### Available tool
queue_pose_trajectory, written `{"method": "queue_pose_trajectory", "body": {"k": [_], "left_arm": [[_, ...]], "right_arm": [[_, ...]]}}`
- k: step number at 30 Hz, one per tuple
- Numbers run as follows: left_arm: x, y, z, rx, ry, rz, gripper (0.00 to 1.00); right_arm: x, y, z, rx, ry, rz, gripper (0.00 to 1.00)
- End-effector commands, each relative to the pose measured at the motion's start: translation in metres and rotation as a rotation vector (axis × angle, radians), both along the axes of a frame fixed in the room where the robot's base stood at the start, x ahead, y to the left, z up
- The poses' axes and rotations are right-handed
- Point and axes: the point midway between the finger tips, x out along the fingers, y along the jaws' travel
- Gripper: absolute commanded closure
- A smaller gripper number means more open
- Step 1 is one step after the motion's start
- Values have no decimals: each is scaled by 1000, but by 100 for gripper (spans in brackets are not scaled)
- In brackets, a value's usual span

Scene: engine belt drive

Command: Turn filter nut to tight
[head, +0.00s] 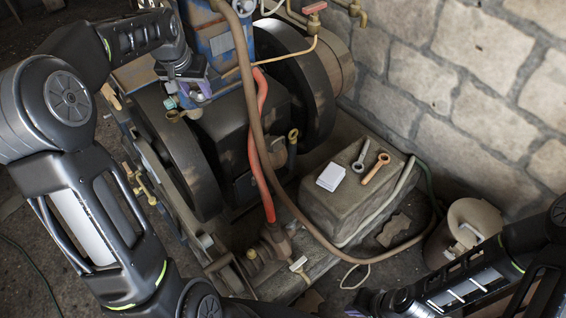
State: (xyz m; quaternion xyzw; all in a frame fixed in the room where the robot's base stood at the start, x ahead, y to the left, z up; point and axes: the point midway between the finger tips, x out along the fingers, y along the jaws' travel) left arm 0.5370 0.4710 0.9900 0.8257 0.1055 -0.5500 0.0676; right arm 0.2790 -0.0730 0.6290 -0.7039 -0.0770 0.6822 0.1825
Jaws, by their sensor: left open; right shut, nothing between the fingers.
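The engine (240,128) with its two dark flywheels stands left of centre. My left gripper (196,88) points down at the engine's upper left side and is open. Just beside it are a teal-ended fitting (170,103) and a small brass ring-shaped piece (174,116). I cannot tell for certain which part is the filter nut, or whether the fingers are around it or only near it. My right gripper (362,304) is low at the bottom edge, right of centre, away from the engine. It is shut and empty, partly cut off by the frame.
A stone block (335,205) right of the engine carries a white card (331,177), a grey wrench (361,155) and a copper-coloured wrench (377,168). A red hose (259,150) and a brown hose (262,165) hang before the engine. A bucket (474,216) stands near the stone wall (470,75).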

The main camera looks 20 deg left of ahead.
Motion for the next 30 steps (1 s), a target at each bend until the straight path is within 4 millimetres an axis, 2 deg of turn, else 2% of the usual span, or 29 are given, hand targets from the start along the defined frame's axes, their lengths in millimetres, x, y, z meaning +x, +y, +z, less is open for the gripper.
{"method": "queue_pose_trajectory", "body": {"k": [13,23,24,30], "left_arm": [[4,-9,0,-3,1,453,58],[8,-12,4,-4,1,851,58],[6,-15,11,-7,-8,843,58],[-2,-30,51,-8,-7,841,58]], "right_arm": [[0,0,1,0,0,0,100],[0,0,23,0,0,0,100],[0,0,14,0,0,0,100],[0,0,6,0,0,0,100]]}}
